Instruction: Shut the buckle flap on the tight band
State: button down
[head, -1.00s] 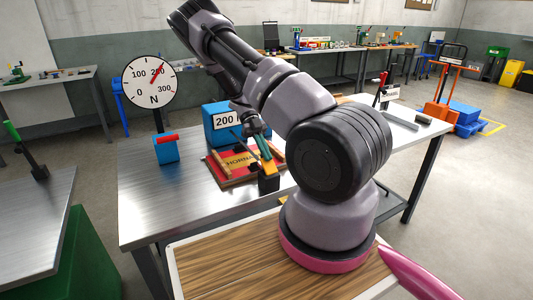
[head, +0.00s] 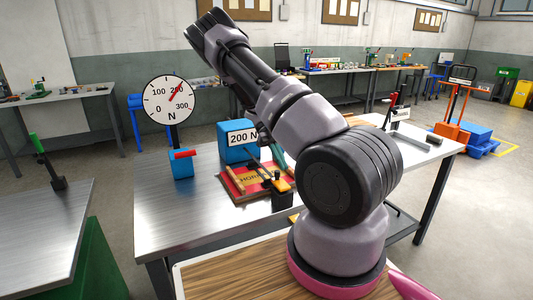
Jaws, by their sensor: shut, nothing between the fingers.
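A red crate or panel lettered "HORN…" (head: 236,187) lies on the metal bench, with wooden strips along it. At its right front stands a black block with a yellow-orange top (head: 281,187) and a dark green bar slanting up from it. The band and its buckle flap are too small to make out. My gripper (head: 263,137) shows only in part above the crate, at the right edge of the blue box, mostly hidden by my arm. It is shut and holds nothing.
A blue box marked "200 N" (head: 226,154) stands behind the crate. To its left is a round dial in N (head: 160,108), its red needle near 200, on a blue stand (head: 181,167). The bench (head: 185,220) is clear at front left. A clamp with red handle (head: 390,108) stands farther right.

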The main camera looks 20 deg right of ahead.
jog(key=w+r, duration=0.1)
jog(key=w, duration=0.8)
jog(key=shift+w, duration=0.25)
jog(key=shift+r, duration=0.2)
jog(key=s+a+r+n+t+y, duration=0.1)
jog(key=s+a+r+n+t, duration=0.15)
jog(key=r+n, duration=0.4)
jog(key=s+a+r+n+t+y, duration=0.1)
jog(key=s+r+n+t, duration=0.25)
jog(key=r, duration=0.55)
jog(key=s+a+r+n+t+y, duration=0.1)
jog(key=s+a+r+n+t, duration=0.1)
jog(key=r+n, duration=0.45)
jog(key=s+a+r+n+t, duration=0.4)
jog(key=s+r+n+t, duration=0.1)
jog(key=s+n, duration=0.2)
jog(key=s+a+r+n+t, duration=0.3)
jog(key=s+r+n+t, duration=0.2)
jog(key=s+n, duration=0.3)
jog(key=shift+s+a+r+t+h, duration=0.15)
jog(key=shift+s+a+t+h, duration=0.2)
jog(key=shift+s, duration=0.25)
